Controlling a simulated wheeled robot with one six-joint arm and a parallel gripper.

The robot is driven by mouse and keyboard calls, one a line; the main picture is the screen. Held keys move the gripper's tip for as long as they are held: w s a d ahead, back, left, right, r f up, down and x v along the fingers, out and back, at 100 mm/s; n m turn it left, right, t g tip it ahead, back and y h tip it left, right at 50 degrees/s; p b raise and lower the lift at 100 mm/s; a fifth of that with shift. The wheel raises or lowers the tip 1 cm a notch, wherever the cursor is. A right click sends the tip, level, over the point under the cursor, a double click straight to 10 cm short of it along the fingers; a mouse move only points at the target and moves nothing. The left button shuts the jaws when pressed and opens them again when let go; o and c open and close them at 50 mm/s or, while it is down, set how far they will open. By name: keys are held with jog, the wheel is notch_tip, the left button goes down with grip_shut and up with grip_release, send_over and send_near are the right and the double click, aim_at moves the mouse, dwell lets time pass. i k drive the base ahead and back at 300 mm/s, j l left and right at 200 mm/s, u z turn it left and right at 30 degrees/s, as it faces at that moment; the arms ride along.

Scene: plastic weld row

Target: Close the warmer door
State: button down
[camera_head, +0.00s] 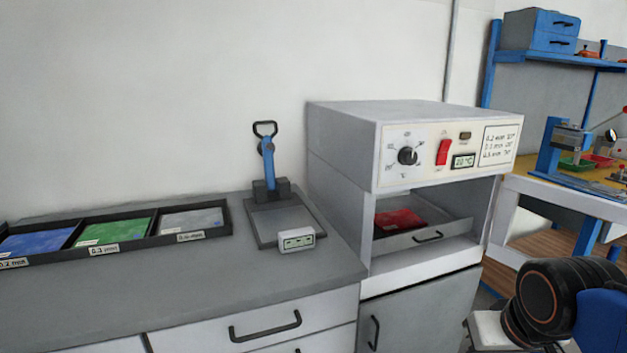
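The warmer (345,150) is a pale grey box on the right end of the bench. Its front panel has a dial, a red switch and a small display. The chamber below the panel is open to view. Inside sits a grey tray (460,231) with a dark handle on its front and a red sheet or packet (399,220) in it. A white ledge (420,270) runs along the bottom of the opening; I cannot tell whether it is the lowered door. Part of my arm shows at the lower right, but my gripper's fingers are not in view.
A lever device (268,175) on a base plate stands left of the warmer. A black divided tray (150,242) with blue, green and grey sheets lies further left. A yellow-topped workbench (510,184) is at the right. The bench front (200,295) is clear.

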aim_at(513, 185)
jog(key=l+u, duration=0.3)
jog(key=l, duration=0.35)
jog(key=l+u, duration=0.3)
jog(key=l, duration=0.35)
jog(key=l+u, duration=0.3)
jog(key=l, duration=0.35)
jog(key=k+l+u, duration=0.25)
jog(key=l, duration=0.35)
jog(key=k+l+u, duration=0.1)
jog(key=l+u, duration=0.2)
jog(key=l, duration=0.3)
jog(key=k+l+u, duration=0.3)
jog(key=l, duration=0.25)
jog(key=k+l+u, duration=0.3)
jog(key=l, duration=0.15)
jog(key=k+l+u, duration=0.3)
jog(key=k+l, duration=0.2)
jog(key=l, duration=0.15)
jog(key=k+l, duration=0.2)
jog(key=k+l+z, duration=0.1)
jog(key=l, duration=0.35)
jog(key=i+l+z, duration=0.1)
jog(key=i+l, duration=0.15)
jog(key=l, duration=0.15)
